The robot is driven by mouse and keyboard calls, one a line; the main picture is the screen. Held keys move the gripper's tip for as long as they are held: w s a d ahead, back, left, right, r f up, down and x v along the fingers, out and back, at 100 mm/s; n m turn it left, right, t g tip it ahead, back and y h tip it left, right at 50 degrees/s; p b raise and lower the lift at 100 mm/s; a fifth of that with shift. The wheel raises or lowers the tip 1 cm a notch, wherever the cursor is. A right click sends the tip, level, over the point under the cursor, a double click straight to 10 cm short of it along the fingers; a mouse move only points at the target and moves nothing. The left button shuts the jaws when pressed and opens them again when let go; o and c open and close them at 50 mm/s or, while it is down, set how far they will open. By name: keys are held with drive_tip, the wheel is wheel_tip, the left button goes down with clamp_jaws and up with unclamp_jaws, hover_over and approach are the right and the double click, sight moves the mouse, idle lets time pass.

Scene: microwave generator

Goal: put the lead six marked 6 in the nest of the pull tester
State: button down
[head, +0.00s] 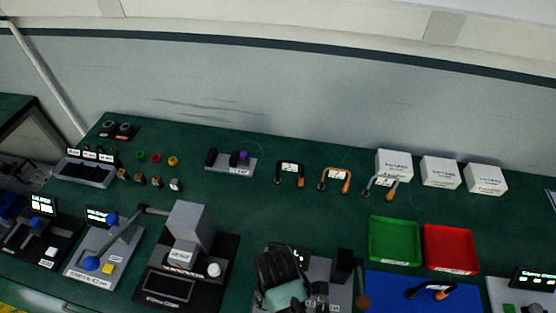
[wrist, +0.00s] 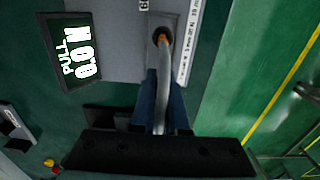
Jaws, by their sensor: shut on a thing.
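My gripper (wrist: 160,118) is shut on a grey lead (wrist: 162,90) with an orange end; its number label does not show. In the wrist view the orange end is at a round opening in a grey block of the pull tester (wrist: 120,40). I cannot tell how deep it sits. The tester's display (wrist: 72,52) reads PULL N 0.0. In the head view my gripper (head: 282,290) is over the pull tester (head: 342,268) at the bottom centre, and my arm hides much of the tester and the held lead.
Several other leads lie about: a black one (head: 290,170), an orange one (head: 335,180), a grey one (head: 380,187) and one on the blue mat (head: 385,285). A green tray (head: 394,240) and a red tray (head: 450,248) stand right. A black press-like machine (head: 190,230) stands left.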

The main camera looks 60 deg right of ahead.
drive_tip(key=shift+f, duration=1.95)
drive_tip(key=shift+f, duration=0.15)
drive_tip(key=c, duration=0.9)
unclamp_jaws()
wheel_tip(320, 180, up, 12)
drive_tip(key=shift+r, duration=0.2)
